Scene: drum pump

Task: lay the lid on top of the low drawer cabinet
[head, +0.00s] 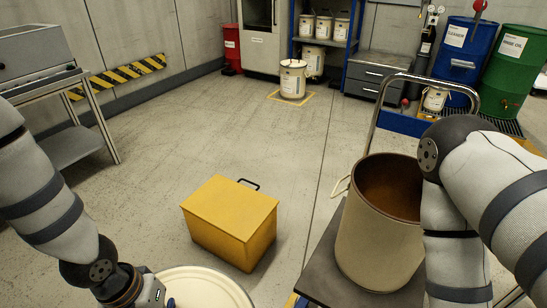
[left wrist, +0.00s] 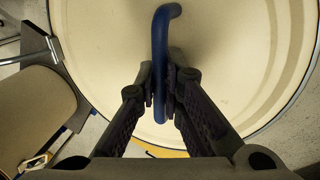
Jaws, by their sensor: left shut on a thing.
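The lid is a large round cream disc at the bottom edge of the head view (head: 208,285), partly cut off. It fills most of the left wrist view (left wrist: 235,70), where a blue bar handle (left wrist: 160,45) stands on it. My left gripper (left wrist: 162,85) is shut on this handle. The low drawer cabinet (head: 372,78) is grey with dark drawer fronts. It stands at the back right of the head view, far from the lid, and its top looks bare. My right arm comes in from the right, but its gripper is out of view.
An open cream drum (head: 375,240) stands on a dark cart (head: 328,262) with a tall metal handle. A yellow box (head: 230,222) sits on the floor in front. The middle floor is clear.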

